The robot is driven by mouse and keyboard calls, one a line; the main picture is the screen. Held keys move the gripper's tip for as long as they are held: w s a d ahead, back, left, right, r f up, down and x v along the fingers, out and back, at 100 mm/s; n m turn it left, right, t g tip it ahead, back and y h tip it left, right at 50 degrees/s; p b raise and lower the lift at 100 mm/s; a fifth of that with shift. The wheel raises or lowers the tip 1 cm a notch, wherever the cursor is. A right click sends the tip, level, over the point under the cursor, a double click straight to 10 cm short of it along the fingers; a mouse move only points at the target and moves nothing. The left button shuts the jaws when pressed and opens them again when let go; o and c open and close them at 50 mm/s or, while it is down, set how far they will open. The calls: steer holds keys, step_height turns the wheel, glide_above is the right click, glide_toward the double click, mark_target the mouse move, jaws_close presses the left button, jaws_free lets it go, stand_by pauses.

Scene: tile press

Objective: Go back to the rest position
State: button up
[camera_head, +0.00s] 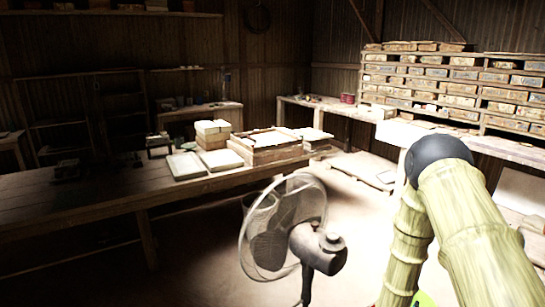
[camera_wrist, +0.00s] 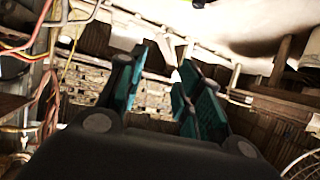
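My gripper (camera_wrist: 158,90) shows in the wrist view with its two teal-padded fingers spread apart. Nothing shows between them, and a gap of background is visible there. In the head view my arm rises at the right, bent at a dark round joint. The gripper itself cannot be made out in the head view. The wrist view looks tilted, with the shelving (camera_wrist: 95,90) behind the fingers and loose wires (camera_wrist: 45,50) at the left.
A fan (camera_head: 290,230) stands in front of me, close to my arm. A long wooden table (camera_head: 110,205) at the left holds a wooden tray (camera_head: 268,155), pale slabs (camera_head: 187,166) and stacked blocks (camera_head: 212,133). Shelves of boxes (camera_head: 455,85) line the right wall. Floor (camera_head: 350,205) shows beyond the fan.

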steer(key=s+a+f+n+g+y, duration=0.3)
steer(key=s+a+f+n+y, duration=0.25)
steer(key=s+a+f, duration=0.8)
steer(key=s+a+n+g+y, duration=0.1)
steer(key=s+a, duration=0.3)
steer(key=s, duration=0.5)
steer(key=s+a+n+g+y, duration=0.1)
steer(key=s+a, duration=0.3)
steer(key=s, duration=0.5)
steer(key=s+a+n+g+y, duration=0.1)
steer(key=s+a+g+y, duration=0.1)
steer(key=s, duration=0.7)
steer(key=a+f+g, duration=0.1)
steer(key=a, duration=0.1)
steer(key=shift+a+g, duration=0.3)
steer(key=shift+s+d, duration=0.1)
